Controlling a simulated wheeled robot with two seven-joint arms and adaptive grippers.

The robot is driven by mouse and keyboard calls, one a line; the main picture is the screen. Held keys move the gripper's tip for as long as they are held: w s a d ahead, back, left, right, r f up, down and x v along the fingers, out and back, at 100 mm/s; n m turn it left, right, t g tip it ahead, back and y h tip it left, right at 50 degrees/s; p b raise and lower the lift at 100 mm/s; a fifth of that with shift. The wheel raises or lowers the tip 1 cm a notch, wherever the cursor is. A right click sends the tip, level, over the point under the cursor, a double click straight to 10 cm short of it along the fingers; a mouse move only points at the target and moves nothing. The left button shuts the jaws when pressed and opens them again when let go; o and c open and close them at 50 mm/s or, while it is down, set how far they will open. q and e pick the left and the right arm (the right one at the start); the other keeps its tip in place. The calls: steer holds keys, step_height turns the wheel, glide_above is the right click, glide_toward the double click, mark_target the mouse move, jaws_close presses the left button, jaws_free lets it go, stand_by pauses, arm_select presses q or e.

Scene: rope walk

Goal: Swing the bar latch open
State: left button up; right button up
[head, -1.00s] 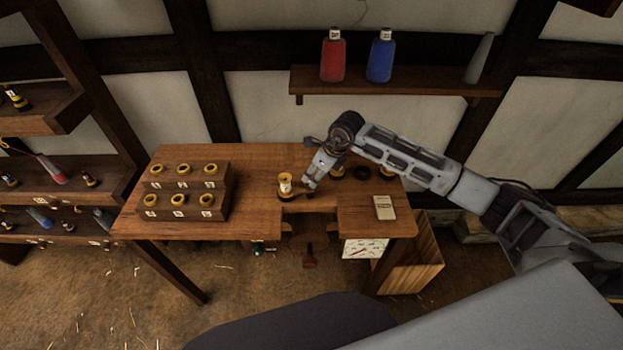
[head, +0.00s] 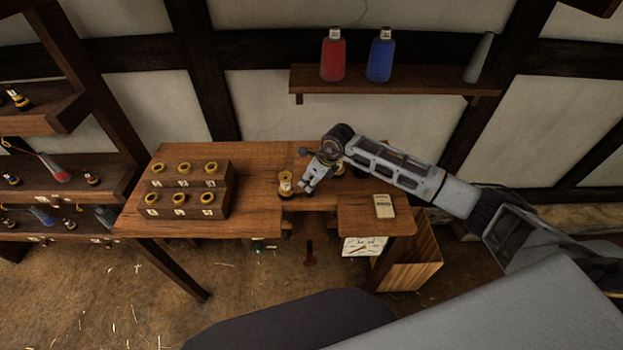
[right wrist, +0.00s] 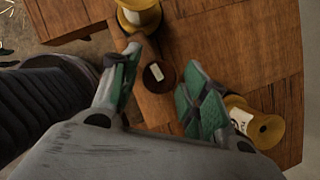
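My right gripper (head: 307,189) is low over the front middle of the wooden bench (head: 250,165). In the right wrist view its two green-padded fingers (right wrist: 163,80) stand apart with nothing gripped. A dark round disc (right wrist: 158,76) with a small white label lies on the wood between and beyond the fingertips. I cannot tell whether this disc is part of the bar latch, and no clear latch bar shows. In the head view that spot is hidden by the gripper. My left gripper is out of view.
A yellow spool (head: 286,183) stands just left of the gripper. Another spool (right wrist: 258,124) is close beside the right finger in the wrist view. A stepped rack (head: 186,188) holds several yellow-ringed spools at the left. A pale card (head: 385,206) lies at the bench's right.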

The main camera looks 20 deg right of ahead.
steer(key=c, duration=0.7)
steer(key=shift+o, duration=0.2)
